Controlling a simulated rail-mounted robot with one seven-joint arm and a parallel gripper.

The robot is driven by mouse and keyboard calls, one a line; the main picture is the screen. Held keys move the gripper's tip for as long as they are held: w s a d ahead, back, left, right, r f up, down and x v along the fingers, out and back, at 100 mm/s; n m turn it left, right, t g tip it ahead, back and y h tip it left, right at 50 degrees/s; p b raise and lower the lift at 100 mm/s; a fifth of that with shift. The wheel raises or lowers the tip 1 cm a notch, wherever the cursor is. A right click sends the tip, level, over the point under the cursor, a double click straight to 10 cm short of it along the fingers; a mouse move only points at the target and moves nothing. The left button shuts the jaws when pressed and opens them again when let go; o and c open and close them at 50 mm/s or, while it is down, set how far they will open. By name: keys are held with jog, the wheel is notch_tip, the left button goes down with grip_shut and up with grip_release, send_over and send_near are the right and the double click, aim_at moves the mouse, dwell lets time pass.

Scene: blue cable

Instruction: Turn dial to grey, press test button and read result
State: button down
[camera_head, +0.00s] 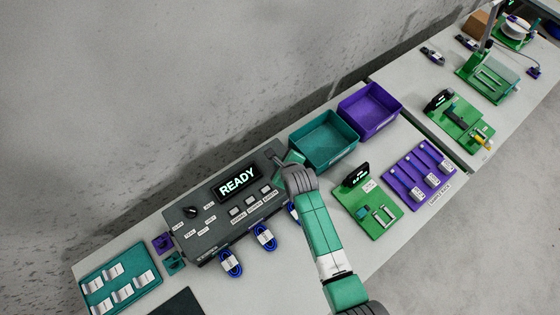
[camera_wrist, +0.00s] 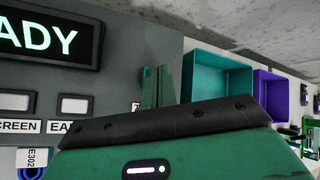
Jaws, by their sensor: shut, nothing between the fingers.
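The dark test panel (camera_head: 215,232) stands on the bench, its display (camera_head: 238,181) lit with READY. The black dial (camera_head: 190,212) is at the panel's left end, with small labels around it; I cannot read where it points. Several pale buttons (camera_head: 250,201) sit below the display. In the wrist view, labels starting SCREEN and EA show under two buttons (camera_wrist: 75,105). My gripper (camera_head: 277,158) is over the panel's right end, shut and empty. Its fingers also show in the wrist view (camera_wrist: 158,75), in front of the panel's right part. They hide part of that end, including a further label.
Blue cable coils (camera_head: 264,238) lie along the panel's front edge. A teal bin (camera_head: 326,160) and a purple bin (camera_head: 372,128) stand right of the panel. A green fixture (camera_head: 384,222) is right of my arm. A teal tray (camera_head: 98,298) is at the far left.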

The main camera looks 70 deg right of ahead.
jog(key=shift+f, duration=0.35)
jog(key=shift+r, duration=0.15)
dwell(0.3)
jog(key=shift+r+p, duration=0.7)
jog(key=shift+r, duration=0.1)
jog(key=shift+r, duration=0.1)
notch_tip(320, 180, up, 5)
jog(key=p, duration=0.4)
jog(key=shift+p, duration=0.4)
